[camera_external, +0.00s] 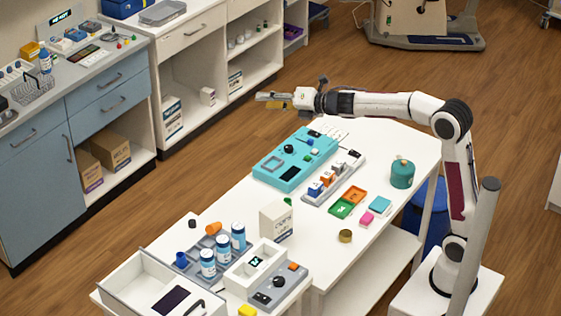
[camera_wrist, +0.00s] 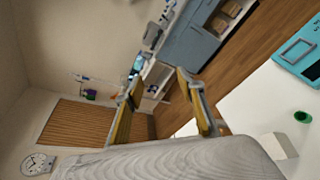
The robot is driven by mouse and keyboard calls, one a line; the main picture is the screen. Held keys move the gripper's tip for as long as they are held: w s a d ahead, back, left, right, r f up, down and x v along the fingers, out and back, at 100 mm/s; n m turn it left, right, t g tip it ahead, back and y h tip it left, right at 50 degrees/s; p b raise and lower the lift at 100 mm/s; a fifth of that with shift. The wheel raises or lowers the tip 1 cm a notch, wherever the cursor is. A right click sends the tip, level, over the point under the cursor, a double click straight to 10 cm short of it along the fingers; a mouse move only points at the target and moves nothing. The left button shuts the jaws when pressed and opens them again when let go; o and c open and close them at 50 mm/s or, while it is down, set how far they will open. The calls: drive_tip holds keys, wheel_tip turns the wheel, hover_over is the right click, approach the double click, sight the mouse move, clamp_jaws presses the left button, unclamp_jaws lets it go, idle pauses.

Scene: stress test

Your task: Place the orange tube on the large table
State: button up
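A small orange cylinder (camera_external: 213,228), which looks like the orange tube, lies tilted at the back of a grey holder with several blue-and-white bottles (camera_external: 222,245). Its lower part is unclear. The holder is on the white large table (camera_external: 245,205). My gripper (camera_external: 262,99) is raised beyond the table's back end, far from the orange cylinder, pointing left. In the wrist view the two yellow-padded fingers (camera_wrist: 158,80) are apart with nothing between them. The orange cylinder cannot be made out there.
A white box (camera_external: 277,222), a turquoise panel (camera_external: 268,166), a rack of small blocks (camera_external: 334,176), green and orange trays (camera_external: 343,208) and a teal canister (camera_external: 402,172) stand on the table. A white open bin (camera_external: 140,280) is at its front left. Cabinets line the wall.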

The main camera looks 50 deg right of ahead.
drive_tip(key=s+d+f+m+g+h, duration=0.2)
drive_tip(key=s+d+m, duration=0.2)
drive_tip(key=s+m, duration=0.55)
drive_tip(key=s+d+f+m+g+h, duration=0.15)
drive_tip(key=s+d+m+h, duration=0.35)
drive_tip(key=s, duration=0.7)
drive_tip(key=s+a+f+m+g+y, duration=0.1)
drive_tip(key=s+f+m, duration=0.3)
drive_tip(key=s, duration=0.4)
drive_tip(key=s+a+f+m+g+y, duration=0.2)
drive_tip(key=s+a+f+m, duration=0.1)
drive_tip(key=s, duration=0.6)
drive_tip(key=s+a+f+m+g+y, duration=0.1)
drive_tip(key=s+a+f+m+g, duration=0.1)
drive_tip(key=s+f+m, duration=0.4)
drive_tip(key=s, duration=0.2)
drive_tip(key=shift+s+a+g+y, duration=0.3)
drive_tip(key=shift+s+g, duration=0.05)
drive_tip(key=shift+o, duration=0.6)
